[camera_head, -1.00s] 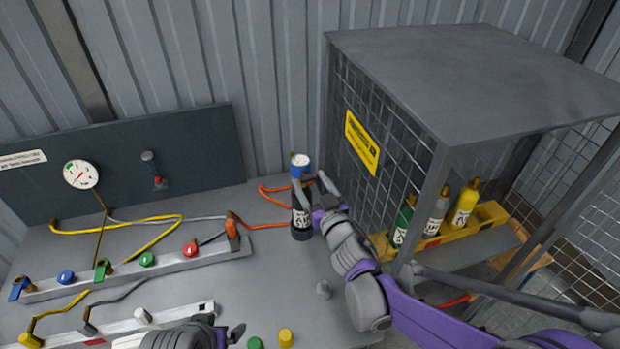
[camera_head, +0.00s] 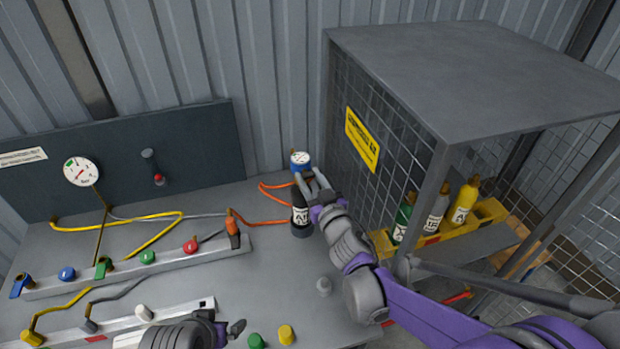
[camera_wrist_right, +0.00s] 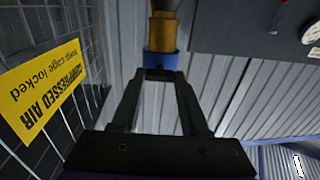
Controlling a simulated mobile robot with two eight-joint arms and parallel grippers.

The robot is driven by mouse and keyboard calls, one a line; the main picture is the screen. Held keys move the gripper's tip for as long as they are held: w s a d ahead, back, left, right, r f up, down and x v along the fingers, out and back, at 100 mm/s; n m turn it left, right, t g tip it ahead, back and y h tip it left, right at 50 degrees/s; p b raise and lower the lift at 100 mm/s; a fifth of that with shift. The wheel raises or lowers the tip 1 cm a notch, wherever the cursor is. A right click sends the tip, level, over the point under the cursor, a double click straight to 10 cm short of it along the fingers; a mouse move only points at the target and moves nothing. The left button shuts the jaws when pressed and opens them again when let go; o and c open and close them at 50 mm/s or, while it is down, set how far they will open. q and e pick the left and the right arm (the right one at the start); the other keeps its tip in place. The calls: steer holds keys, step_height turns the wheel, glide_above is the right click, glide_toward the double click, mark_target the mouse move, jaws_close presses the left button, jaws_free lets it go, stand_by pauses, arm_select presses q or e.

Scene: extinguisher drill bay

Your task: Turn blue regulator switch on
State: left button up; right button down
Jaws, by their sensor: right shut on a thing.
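The blue regulator (camera_head: 300,168) with a round white gauge sits on top of a dark bottle (camera_head: 300,219) with a white label, standing upright at the back right of the bench. My right gripper (camera_head: 304,178) is at the regulator from the front right, its fingers close together on it. In the right wrist view the fingertips (camera_wrist_right: 161,74) meet at the blue regulator (camera_wrist_right: 160,61), with a brass part beside it. The fingers hide part of the regulator, and I cannot make out the switch position. My left gripper (camera_head: 229,332) is low near the front; its finger gap is unclear.
A mesh cage (camera_head: 480,70) stands close on the right, with a yellow rack (camera_head: 430,239) of green, grey and yellow bottles. Orange, yellow and grey hoses run to a manifold rail (camera_head: 130,272) on the left. Loose green and yellow caps (camera_head: 286,334) lie at the front.

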steer(key=shift+n, duration=0.3)
steer(key=n, duration=0.3)
steer(key=shift+b, duration=0.35)
steer(key=n, duration=0.4)
steer(key=shift+a, duration=0.15)
steer(key=n, duration=0.5)
steer(key=n+p, duration=0.1)
steer(key=n, duration=0.4)
steer(key=shift+f, duration=0.2)
steer(key=shift+s+n, duration=0.1)
steer(key=shift+n, duration=0.2)
steer(key=shift+c, duration=2)
jaws_free()
